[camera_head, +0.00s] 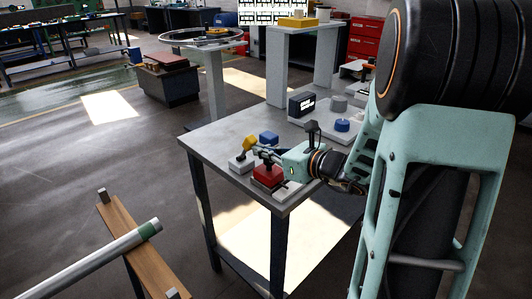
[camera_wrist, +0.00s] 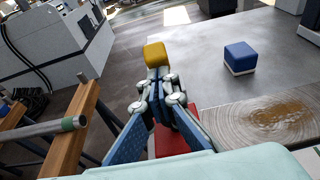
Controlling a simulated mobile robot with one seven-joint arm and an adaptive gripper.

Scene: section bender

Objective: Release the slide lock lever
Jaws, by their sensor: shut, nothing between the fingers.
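A lever with a yellow knob (camera_head: 249,143) stands on a pale base (camera_head: 242,164) near the left corner of the grey table. I take it for the slide lock lever, though no label is readable. The yellow knob is also in the wrist view (camera_wrist: 155,54), just beyond the fingertips. My gripper (camera_head: 258,151) is shut and empty, reaching left toward the knob. In the wrist view its fingers (camera_wrist: 158,88) are together, and I cannot tell whether they touch the lever. The stem is mostly hidden behind the fingers.
A red block (camera_head: 267,176) sits below my gripper; part of it shows in the wrist view (camera_wrist: 172,142). A blue block (camera_head: 268,138) stands behind, also in the wrist view (camera_wrist: 240,57). A wooden stand with a metal tube (camera_head: 110,253) is front left. The table's left side (camera_head: 208,145) is bare.

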